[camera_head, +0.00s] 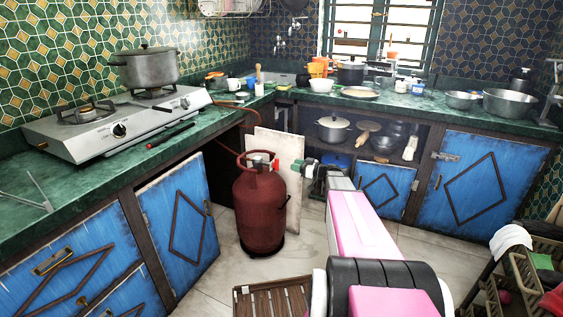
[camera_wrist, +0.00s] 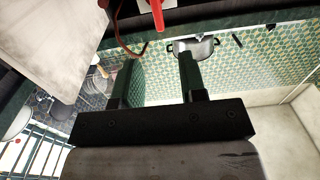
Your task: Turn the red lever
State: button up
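A dark red gas cylinder (camera_head: 259,212) stands upright on the floor. A small bright red lever (camera_head: 274,164) sits at the valve on its top. In the wrist view the red lever (camera_wrist: 157,14) shows at the top edge, beyond my fingertips and roughly in line with the gap between them. My gripper (camera_head: 299,169) is just right of the cylinder's top in the head view. In the wrist view my gripper (camera_wrist: 157,60) is open, its two green fingers apart with nothing between them. I see no contact with the lever.
A reddish hose (camera_head: 238,122) runs from the cylinder towards the counter. A pale board (camera_head: 279,150) leans behind the cylinder. A gas hotplate (camera_head: 122,125) with a pot (camera_head: 146,67) is on the green counter at left. A wooden slatted crate (camera_head: 273,299) lies in front on the floor.

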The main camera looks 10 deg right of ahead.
aim_at(277, 159)
jog(key=x, duration=1)
jog(key=shift+w+a, duration=0.15)
jog(key=shift+a, duration=0.1)
grip_shut()
